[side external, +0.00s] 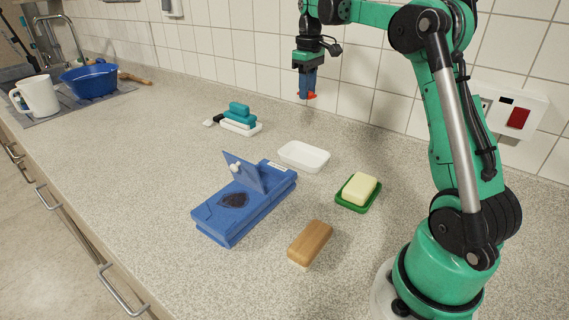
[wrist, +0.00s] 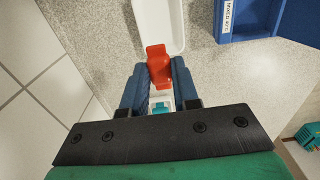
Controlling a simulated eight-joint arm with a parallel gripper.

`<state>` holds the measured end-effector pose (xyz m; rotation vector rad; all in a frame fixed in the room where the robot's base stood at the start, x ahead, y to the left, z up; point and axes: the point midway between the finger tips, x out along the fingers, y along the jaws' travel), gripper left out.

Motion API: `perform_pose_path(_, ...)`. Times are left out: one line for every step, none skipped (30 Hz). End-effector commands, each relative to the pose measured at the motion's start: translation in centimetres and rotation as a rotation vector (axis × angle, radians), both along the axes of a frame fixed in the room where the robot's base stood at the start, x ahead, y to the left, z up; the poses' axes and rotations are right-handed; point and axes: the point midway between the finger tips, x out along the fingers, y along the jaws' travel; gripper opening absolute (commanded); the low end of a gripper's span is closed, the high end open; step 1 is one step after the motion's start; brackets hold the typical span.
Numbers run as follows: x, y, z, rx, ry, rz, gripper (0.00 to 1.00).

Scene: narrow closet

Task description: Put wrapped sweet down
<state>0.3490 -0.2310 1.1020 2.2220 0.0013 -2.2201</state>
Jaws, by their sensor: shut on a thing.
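The red wrapped sweet (side external: 311,96) is held at the tips of my gripper (side external: 307,92), well above the counter. In the wrist view the red sweet (wrist: 158,62) sits between the two blue fingers of my gripper (wrist: 159,80), which is shut on it. Its far end sticks out past the fingertips. In the side view my gripper is up near the tiled wall, above the level of the empty white dish (side external: 303,156). In the wrist view the white dish (wrist: 160,18) lies just beyond the sweet in the picture.
A blue box with a raised flap (side external: 245,205) stands on the counter. A yellow bar on a green dish (side external: 345,204), a wooden block (side external: 310,243) and a teal item on a white tray (side external: 241,118) are nearby. A mug (side external: 40,96) and blue bowl (side external: 90,81) stand far left.

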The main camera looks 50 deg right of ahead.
Motion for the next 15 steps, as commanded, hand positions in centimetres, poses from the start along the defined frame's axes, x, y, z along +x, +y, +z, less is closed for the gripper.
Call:
perform_pose_path(0.0,0.0,-1.4,0.0,0.0,0.0,0.0)
perform_pose_path(0.0,0.0,-2.1,0.0,0.0,0.0,0.0)
perform_pose_path(0.0,0.0,-3.2,0.0,0.0,0.0,0.0)
perform_pose_path(0.0,0.0,-4.0,0.0,0.0,0.0,0.0)
perform_pose_path(0.0,0.1,-4.8,0.0,0.0,0.0,0.0)
perform_pose_path(0.0,0.1,-5.9,0.0,0.0,0.0,0.0)
perform_pose_path(0.0,0.0,-6.8,0.0,0.0,0.0,0.0)
perform_pose_path(0.0,0.1,-7.6,0.0,0.0,0.0,0.0)
perform_pose_path(0.0,0.1,-8.6,0.0,0.0,-0.001,0.0)
perform_pose_path(0.0,0.0,-9.3,0.0,0.0,-0.001,0.0)
perform_pose_path(0.0,0.1,-10.0,0.0,0.0,-0.001,0.0)
perform_pose_path(0.0,0.1,-10.7,0.0,0.0,-0.001,0.0)
perform_pose_path(0.0,0.1,-11.2,0.0,0.0,-0.001,0.0)
perform_pose_path(0.0,0.1,-11.6,0.0,0.0,-0.001,0.0)
perform_pose_path(0.0,0.1,-12.0,0.0,0.0,-0.001,0.0)
